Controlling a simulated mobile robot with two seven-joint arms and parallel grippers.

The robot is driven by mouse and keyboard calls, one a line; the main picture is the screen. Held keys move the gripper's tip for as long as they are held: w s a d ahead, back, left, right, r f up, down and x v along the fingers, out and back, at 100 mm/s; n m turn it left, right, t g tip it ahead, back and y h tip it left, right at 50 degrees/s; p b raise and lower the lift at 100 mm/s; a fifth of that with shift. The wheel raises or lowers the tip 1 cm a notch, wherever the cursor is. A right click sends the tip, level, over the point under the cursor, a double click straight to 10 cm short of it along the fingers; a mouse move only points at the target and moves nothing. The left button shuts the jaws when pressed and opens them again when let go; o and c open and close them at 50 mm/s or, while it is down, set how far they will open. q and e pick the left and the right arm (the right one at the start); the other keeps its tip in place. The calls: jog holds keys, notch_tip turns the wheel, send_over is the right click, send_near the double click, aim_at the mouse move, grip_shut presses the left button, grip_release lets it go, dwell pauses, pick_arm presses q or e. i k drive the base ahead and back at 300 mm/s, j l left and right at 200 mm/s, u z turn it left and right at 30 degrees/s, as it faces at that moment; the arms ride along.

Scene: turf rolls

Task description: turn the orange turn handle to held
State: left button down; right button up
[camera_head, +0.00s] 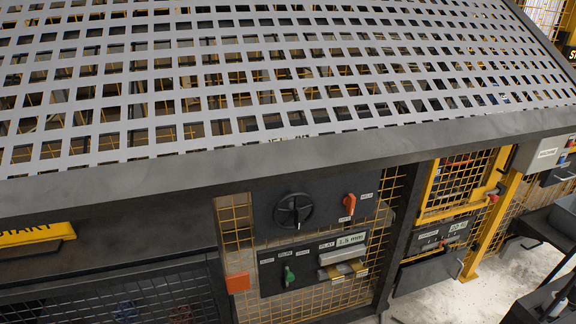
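The orange turn handle (349,204) is on the right part of a dark upright panel (320,190), below the front edge of the slotted grey deck. It stands nearly upright, its lower end close to a small label (345,219) below it. Another small label (366,196) is to its upper right and seems to read "HELD". The lower label is too small to read surely. Neither of my grippers can be made out, and nothing is touching the handle.
A black handwheel (293,210) is left of the handle. Below is a panel with a green knob (289,275) and a "1.5 mm" display (351,239). An orange-red block (238,283) is at lower left. The deck's thick front edge (300,153) overhangs the panel.

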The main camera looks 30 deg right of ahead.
aim_at(350, 200)
jog(key=z, duration=1.45)
